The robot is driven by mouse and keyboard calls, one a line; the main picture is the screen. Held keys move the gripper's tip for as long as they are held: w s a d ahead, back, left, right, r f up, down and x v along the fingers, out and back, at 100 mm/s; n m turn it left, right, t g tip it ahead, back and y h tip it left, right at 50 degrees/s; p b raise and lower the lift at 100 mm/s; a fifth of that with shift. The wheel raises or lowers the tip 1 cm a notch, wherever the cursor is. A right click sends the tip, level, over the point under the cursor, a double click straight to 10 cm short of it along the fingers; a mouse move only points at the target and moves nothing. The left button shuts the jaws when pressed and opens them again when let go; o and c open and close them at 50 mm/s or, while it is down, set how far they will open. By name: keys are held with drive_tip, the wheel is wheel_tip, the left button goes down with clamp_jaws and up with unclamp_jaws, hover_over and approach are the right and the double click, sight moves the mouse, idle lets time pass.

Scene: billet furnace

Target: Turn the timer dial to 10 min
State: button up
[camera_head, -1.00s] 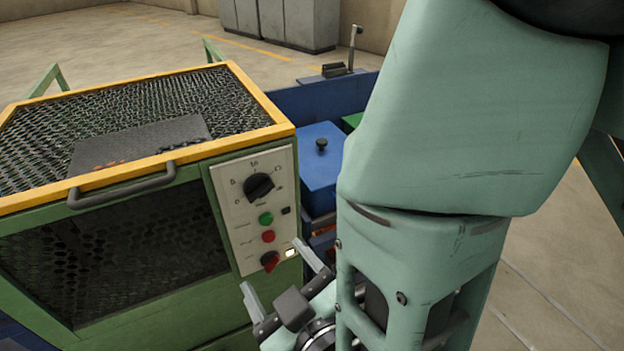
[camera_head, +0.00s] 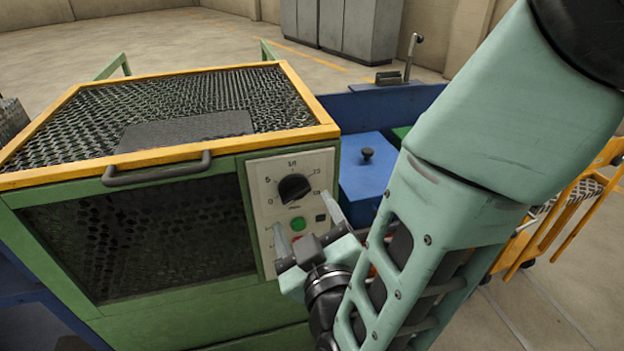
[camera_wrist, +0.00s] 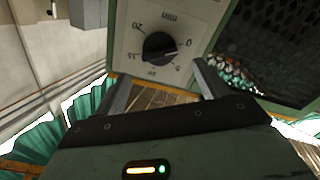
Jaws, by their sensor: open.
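The timer dial (camera_head: 294,188) is a black round knob on the pale control panel (camera_head: 262,232) of the green furnace. Its scale has 10 at the top, and its white mark appears to point low left, near 0. In the wrist view the dial (camera_wrist: 160,47) appears upside down, beyond the fingertips and slightly left of centre. My gripper (camera_head: 306,221) is open and empty, in front of the panel below the dial. Its two fingers (camera_wrist: 162,76) are apart and appear clear of the dial. The gripper hides the lower panel.
A green button (camera_head: 298,223) sits just below the dial, close to my fingers. The furnace's front handle (camera_head: 157,168) juts out at the left. A blue box with a black knob (camera_head: 366,170) stands right of the panel.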

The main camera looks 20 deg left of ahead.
sight(296, 196)
drive_tip(key=shift+x, duration=2.75)
drive_tip(key=c, duration=1)
